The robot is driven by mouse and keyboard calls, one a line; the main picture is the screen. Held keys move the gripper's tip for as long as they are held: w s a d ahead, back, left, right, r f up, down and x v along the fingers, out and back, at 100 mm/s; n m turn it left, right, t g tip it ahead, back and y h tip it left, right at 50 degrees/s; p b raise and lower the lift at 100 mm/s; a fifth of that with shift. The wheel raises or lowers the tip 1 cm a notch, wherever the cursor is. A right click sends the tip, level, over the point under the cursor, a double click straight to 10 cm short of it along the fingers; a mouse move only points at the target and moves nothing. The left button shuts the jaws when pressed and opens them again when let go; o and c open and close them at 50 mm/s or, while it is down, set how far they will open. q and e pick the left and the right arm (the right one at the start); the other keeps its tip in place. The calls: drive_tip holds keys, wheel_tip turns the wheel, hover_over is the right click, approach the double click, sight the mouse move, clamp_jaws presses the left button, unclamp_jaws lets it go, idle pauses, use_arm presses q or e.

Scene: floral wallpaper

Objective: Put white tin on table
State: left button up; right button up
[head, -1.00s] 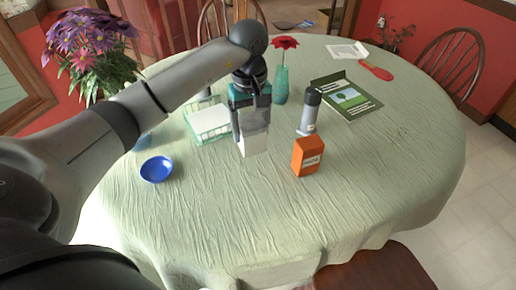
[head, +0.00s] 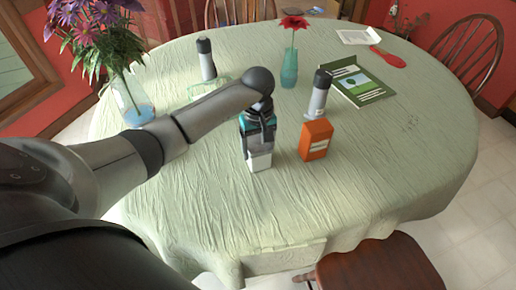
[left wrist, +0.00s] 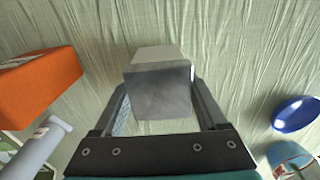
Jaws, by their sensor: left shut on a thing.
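The white tin (head: 259,161) is a small pale block held upright in my left gripper (head: 258,145). It stands out over the table (head: 400,150), left of the orange box. In the left wrist view the tin (left wrist: 158,92) sits between the two fingers of the gripper (left wrist: 163,104), with its grey face toward the camera. It is at or just above the cloth; I cannot tell whether it touches. The table has a pale green wrinkled cloth. My right gripper is not in view.
An orange box (head: 316,140) and a grey bottle (head: 319,95) stand right of the tin. A blue bowl (left wrist: 297,114) lies on the other side. A green book (head: 362,82), flower vases and another bottle (head: 206,60) stand farther back. The cloth in front is clear.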

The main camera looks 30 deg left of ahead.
use_arm(q)
drive_tip(key=o, duration=1.6)
drive_tip(key=shift+f, duration=0.1)
drive_tip(key=shift+c, duration=0.2)
drive_tip(key=shift+r, duration=0.55)
wheel_tip(320, 180, up, 11)
drive_tip(key=shift+f+p, duration=0.15)
drive_tip(key=shift+p, duration=0.85)
drive_tip(key=shift+r, duration=0.3)
